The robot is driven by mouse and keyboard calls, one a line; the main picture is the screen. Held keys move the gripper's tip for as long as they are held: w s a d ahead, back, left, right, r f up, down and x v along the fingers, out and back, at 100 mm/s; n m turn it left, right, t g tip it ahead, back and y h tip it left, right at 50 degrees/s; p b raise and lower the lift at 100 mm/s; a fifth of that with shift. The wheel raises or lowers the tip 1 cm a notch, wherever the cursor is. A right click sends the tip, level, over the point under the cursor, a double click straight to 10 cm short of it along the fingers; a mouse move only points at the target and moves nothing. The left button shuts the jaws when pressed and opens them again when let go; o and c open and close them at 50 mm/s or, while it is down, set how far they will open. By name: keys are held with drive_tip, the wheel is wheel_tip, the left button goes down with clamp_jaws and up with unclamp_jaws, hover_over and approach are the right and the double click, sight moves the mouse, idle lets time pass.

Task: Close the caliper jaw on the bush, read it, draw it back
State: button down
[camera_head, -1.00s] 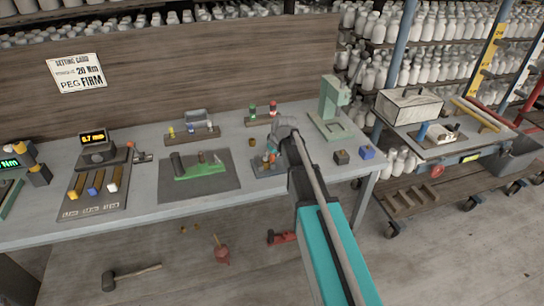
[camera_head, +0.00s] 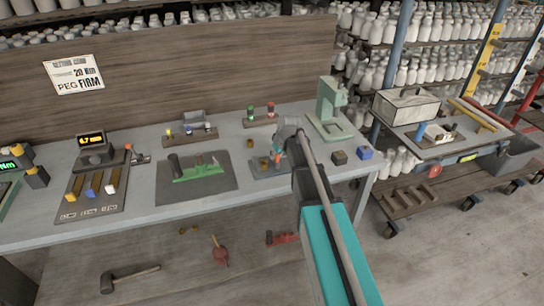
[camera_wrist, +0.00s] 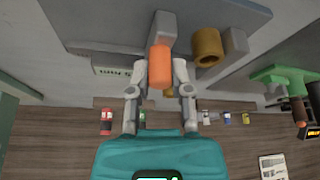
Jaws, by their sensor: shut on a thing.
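My gripper (camera_wrist: 160,75) is shut on the orange grip (camera_wrist: 159,62) of the caliper's sliding jaw. In the head view my gripper (camera_head: 281,153) is over the caliper's dark base plate (camera_head: 258,174). The grey sliding jaw (camera_wrist: 166,27) stands just beyond the grip in the wrist view. The brass-coloured hollow bush (camera_wrist: 207,46) is to its right, with a narrow gap between them. The grey fixed jaw (camera_wrist: 236,41) is at the bush's far side and looks close against it. The bush (camera_head: 264,165) appears small in the head view. A green readout (camera_wrist: 113,71) is too small to read.
A green fixture (camera_head: 198,173) on a dark mat lies left of the caliper. A pale green press (camera_head: 328,110) stands behind right, with dark and blue blocks (camera_head: 366,153) in front. A display (camera_head: 92,141) stands left. Another small brown piece (camera_head: 249,143) is behind the caliper.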

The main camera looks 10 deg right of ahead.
drive_tip(key=c, duration=0.5)
unclamp_jaws()
drive_tip(key=shift+c, duration=0.2)
drive_tip(key=shift+a, duration=0.15)
drive_tip(key=shift+s+a, duration=0.1)
drive_tip(key=shift+a, duration=0.65)
drive_tip(key=shift+s+a, duration=0.1)
drive_tip(key=shift+a, duration=0.45)
drive_tip(key=p+v, duration=0.2)
drive_tip(key=shift+d+r, duration=0.15)
drive_tip(key=shift+r, duration=0.25)
drive_tip(key=p+v, duration=1.1)
drive_tip(key=s+f+m+g+h+b, duration=0.1)
drive_tip(key=s+m+g, duration=0.1)
drive_tip(key=s, duration=0.8)
drive_tip(key=s+f+m+g+b, duration=0.1)
drive_tip(key=s+f+m+g, duration=0.1)
drive_tip(key=s, duration=0.9)
drive_tip(key=shift+s+f+m+h, duration=0.25)
drive_tip(key=shift+f+m+h, duration=0.05)
drive_tip(key=shift+m+h, duration=0.1)
